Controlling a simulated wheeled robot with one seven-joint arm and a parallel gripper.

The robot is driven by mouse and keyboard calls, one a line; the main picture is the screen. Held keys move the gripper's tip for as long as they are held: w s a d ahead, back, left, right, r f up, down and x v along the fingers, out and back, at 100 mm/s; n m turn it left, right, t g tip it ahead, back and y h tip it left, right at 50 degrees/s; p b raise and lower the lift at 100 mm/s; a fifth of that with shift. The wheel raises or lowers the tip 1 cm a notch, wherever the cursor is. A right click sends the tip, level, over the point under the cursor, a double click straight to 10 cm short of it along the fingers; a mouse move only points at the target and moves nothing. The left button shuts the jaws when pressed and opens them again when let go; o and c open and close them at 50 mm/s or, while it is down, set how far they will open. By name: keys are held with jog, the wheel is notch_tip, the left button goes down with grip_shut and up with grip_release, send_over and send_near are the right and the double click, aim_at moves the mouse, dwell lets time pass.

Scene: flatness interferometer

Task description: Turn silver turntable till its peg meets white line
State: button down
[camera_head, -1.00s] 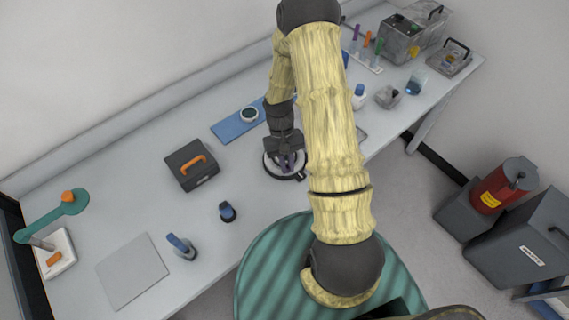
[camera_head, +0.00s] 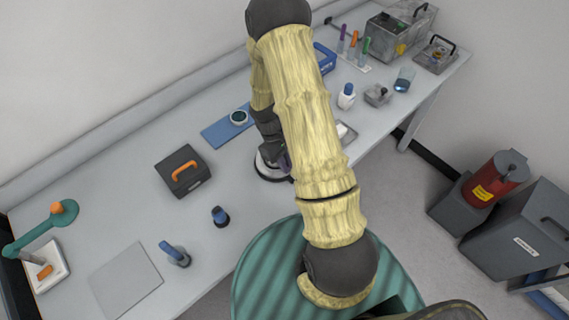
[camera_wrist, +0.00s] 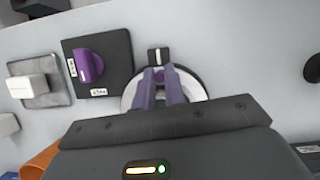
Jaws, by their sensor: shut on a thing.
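The silver turntable (camera_wrist: 192,88) is a round disc with a dark rim, lying flat on the bench. It also shows in the head view (camera_head: 262,167), partly covered by my arm. My gripper (camera_wrist: 161,76) is over the disc near its far edge in the wrist view, its purple fingers shut on the peg. The peg is mostly hidden between the fingertips. A black tab with a white line (camera_wrist: 158,56) sits just beyond the disc's edge, almost straight ahead of the fingertips, a small gap away. In the head view my arm hides the peg and the line.
A black plate with a purple knob (camera_wrist: 90,65) and a grey block with a white switch (camera_wrist: 34,87) lie left of the turntable in the wrist view. A black case with an orange handle (camera_head: 183,171) stands left in the head view. Bench between is clear.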

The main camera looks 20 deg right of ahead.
jog(key=shift+w+d+n, duration=0.1)
jog(key=shift+w+n, duration=0.1)
jog(key=shift+n, duration=0.1)
dwell(0.4)
jog(key=c, duration=1.5)
grip_release()
jog(key=shift+s, duration=0.1)
jog(key=shift+r, duration=0.1)
jog(key=b+v, duration=0.2)
jog(key=v, duration=1.5)
jog(key=shift+r, duration=0.15)
jog(key=shift+s+a, duration=0.1)
jog(key=shift+a, duration=0.15)
